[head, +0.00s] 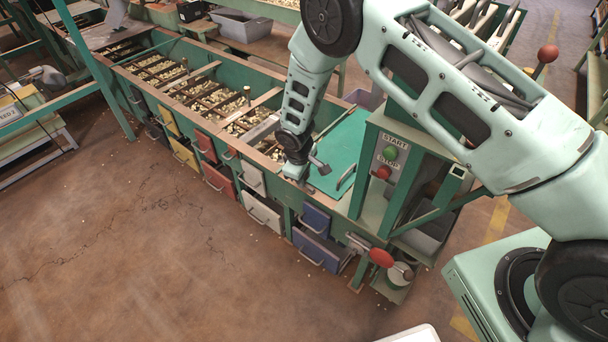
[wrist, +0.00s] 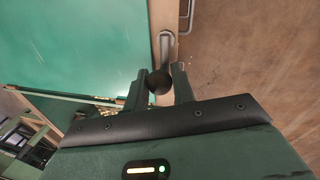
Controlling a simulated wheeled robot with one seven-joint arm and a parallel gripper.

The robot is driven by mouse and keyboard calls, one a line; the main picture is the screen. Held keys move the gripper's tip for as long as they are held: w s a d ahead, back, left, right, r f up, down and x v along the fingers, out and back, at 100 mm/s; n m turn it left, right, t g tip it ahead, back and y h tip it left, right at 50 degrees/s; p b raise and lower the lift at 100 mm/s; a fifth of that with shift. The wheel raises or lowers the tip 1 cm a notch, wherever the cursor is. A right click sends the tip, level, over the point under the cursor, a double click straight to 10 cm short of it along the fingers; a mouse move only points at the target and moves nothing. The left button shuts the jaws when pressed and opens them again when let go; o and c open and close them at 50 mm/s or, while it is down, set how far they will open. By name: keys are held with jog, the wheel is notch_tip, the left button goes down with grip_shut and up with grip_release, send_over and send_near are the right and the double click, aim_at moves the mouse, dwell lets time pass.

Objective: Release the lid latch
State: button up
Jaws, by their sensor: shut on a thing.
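My gripper (wrist: 159,79) is shut on the dark round knob (wrist: 158,83) of the lid latch, with one finger on each side of it. The latch's grey metal lever (wrist: 166,45) runs from the knob up along the pale frame edge in the wrist view. The green lid (wrist: 75,45) lies to the left of the latch; it also shows in the head view (head: 337,157), flat over the near end of the hopper row. In the head view my gripper (head: 296,174) is low at the lid's left front corner, and the latch there is mostly hidden.
A bar handle (head: 346,177) is on the lid's right side. A control post with start and stop buttons (head: 384,172) stands to the right. Coloured drawers (head: 222,180) line the front below nut-filled bins (head: 215,95). The floor (head: 130,240) in front is clear.

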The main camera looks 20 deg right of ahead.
dwell(0.5)
jog(key=o, duration=0.9)
jog(key=shift+s+a+r+p, duration=0.25)
jog(key=shift+s+a+r, duration=0.15)
jog(key=shift+r, duration=2.45)
jog(key=shift+s+a+r+p, duration=0.25)
jog(key=shift+s+a+r, duration=0.15)
jog(key=shift+r, duration=2.45)
jog(key=shift+s+a+r+p, duration=0.3)
jog(key=shift+s+r, duration=0.2)
jog(key=shift+r, duration=2.35)
